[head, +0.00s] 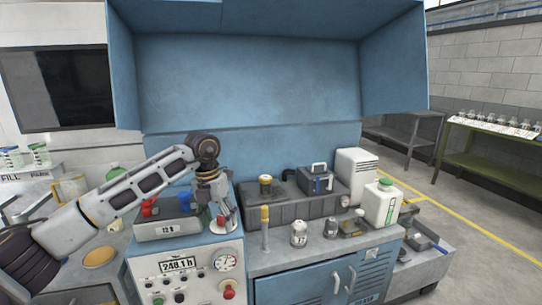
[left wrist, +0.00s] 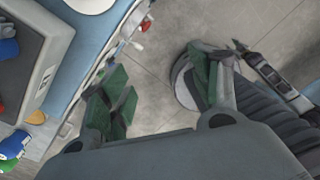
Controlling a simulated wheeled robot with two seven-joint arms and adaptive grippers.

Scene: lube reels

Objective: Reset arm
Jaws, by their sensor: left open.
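My left arm (head: 130,190) comes in from the left, bends at a dark joint and hangs down over the blue console. My left gripper (head: 221,218) is above the console's front edge, right of the grey scale (head: 166,229). In the left wrist view, the two green-padded fingers of the left gripper (left wrist: 160,95) are apart, with only floor between them. Nothing is held. My right gripper is in neither view.
The console front (head: 188,275) has a gauge (head: 225,261) and a red button (head: 228,291) below the gripper. A blue bench (head: 320,262) at right bears a yellow-topped tool (head: 265,226), small jars and a white jug (head: 380,204). Floor is open at far right.

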